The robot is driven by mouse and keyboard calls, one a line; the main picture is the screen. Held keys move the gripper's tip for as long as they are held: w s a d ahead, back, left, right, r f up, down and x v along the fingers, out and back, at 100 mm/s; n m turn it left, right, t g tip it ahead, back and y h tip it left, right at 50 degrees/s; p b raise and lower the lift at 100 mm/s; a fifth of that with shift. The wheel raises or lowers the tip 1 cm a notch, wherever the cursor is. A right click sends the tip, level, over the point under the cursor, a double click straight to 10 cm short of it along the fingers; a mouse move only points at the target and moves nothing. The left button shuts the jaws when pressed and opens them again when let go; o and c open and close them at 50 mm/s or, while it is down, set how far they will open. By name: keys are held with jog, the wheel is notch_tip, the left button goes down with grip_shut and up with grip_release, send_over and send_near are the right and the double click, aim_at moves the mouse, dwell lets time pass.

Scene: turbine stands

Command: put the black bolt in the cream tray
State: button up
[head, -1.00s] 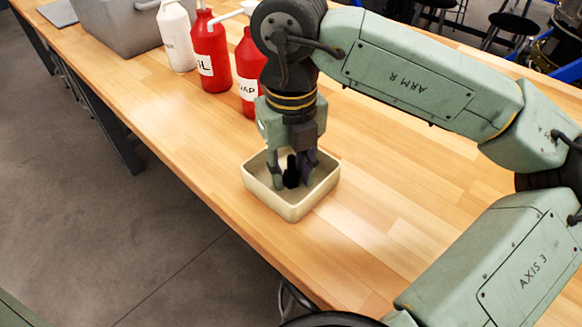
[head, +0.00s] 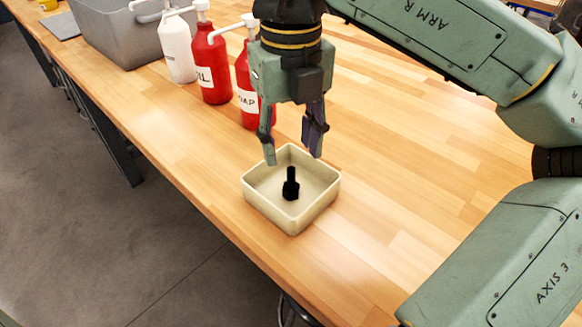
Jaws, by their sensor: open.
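The black bolt (head: 291,186) stands upright on its head inside the cream tray (head: 262,212). The tray is a square, shallow box on the wooden bench, near its front edge. My gripper (head: 293,160) is open and empty above the tray, with its fingertips near the height of the tray's back rim in the picture. The fingers are apart from the bolt. The bolt and most of the tray are in plain sight.
Two red pump bottles (head: 211,70) and a white bottle (head: 177,50) stand on the bench behind and left of the tray. A grey bin (head: 115,35) is farther back. The wooden bench (head: 400,200) right of the tray is clear.

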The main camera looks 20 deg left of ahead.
aim_at(291, 170)
jog(key=shift+r, duration=1.8)
